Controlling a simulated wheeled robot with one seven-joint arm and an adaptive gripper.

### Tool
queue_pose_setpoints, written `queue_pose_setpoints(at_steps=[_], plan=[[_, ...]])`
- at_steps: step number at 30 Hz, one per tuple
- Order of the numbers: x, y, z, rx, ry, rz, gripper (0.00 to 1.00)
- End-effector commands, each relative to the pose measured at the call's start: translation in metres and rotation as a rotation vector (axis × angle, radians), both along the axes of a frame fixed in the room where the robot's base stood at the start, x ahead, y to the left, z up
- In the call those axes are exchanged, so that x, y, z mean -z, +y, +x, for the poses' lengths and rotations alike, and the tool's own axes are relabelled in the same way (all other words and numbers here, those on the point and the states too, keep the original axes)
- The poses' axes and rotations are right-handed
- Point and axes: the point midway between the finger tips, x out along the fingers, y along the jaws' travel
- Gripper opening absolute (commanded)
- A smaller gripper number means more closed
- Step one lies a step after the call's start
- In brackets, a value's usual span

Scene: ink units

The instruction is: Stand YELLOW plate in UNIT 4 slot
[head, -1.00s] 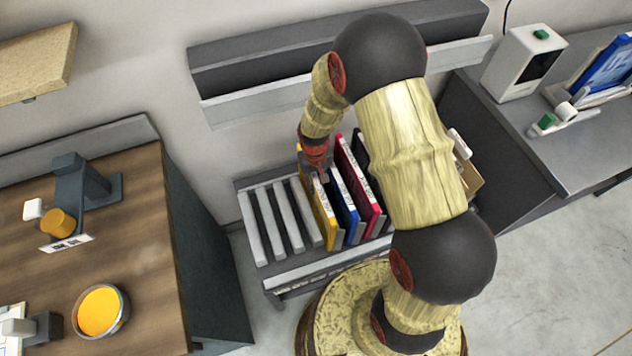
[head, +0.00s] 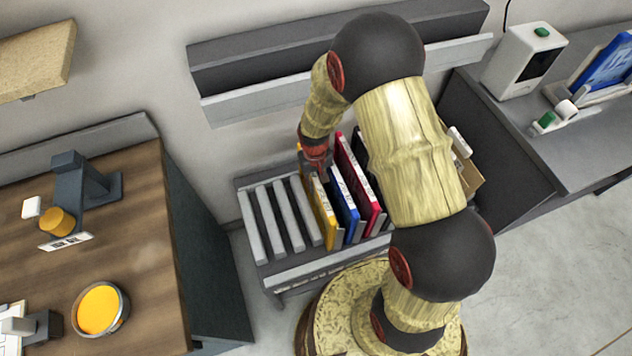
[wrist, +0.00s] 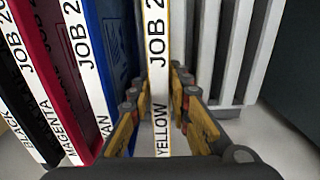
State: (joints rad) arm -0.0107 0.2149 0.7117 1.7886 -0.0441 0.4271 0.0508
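The yellow plate (head: 323,217) stands upright in the slotted rack (head: 272,274), left of the blue plate (head: 345,208). In the wrist view its white spine (wrist: 158,60) faces the camera and reads "JOB 2…" and "YELLOW". My gripper (head: 317,165) is at the plate's upper edge. In the wrist view its two fingers (wrist: 162,92) straddle the spine, one on each side, with narrow gaps seeming to remain, so it looks open around the plate. My arm hides part of the rack. I cannot make out any slot marked UNIT 4.
Magenta (head: 358,185) and black plates stand right of the blue one. Empty slots lie left of the yellow plate. A wooden bench (head: 140,262) at left carries a grey fixture (head: 85,182) and a yellow ink pot (head: 99,309). A grey bench (head: 585,150) is at right.

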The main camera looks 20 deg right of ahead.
Motion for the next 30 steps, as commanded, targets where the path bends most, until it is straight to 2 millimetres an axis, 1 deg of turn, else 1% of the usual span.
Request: queue_pose_setpoints(at_steps=[1,9,17,20,23,25,30], plan=[[0.0,0.0,0.0,0.0,0.001,0.0,0.23],[0.0,0.0,0.0,0.0,0.0,0.0,0.38],[0.0,0.0,0.0,0.0,0.001,0.0,0.39],[-0.003,0.0,0.0,0.0,-0.001,0.0,0.39],[-0.014,0.0,0.001,0.0,-0.003,0.0,0.39],[-0.025,0.0,0.001,0.0,-0.004,0.0,0.39],[-0.06,0.001,0.002,0.0,-0.005,0.0,0.39]])
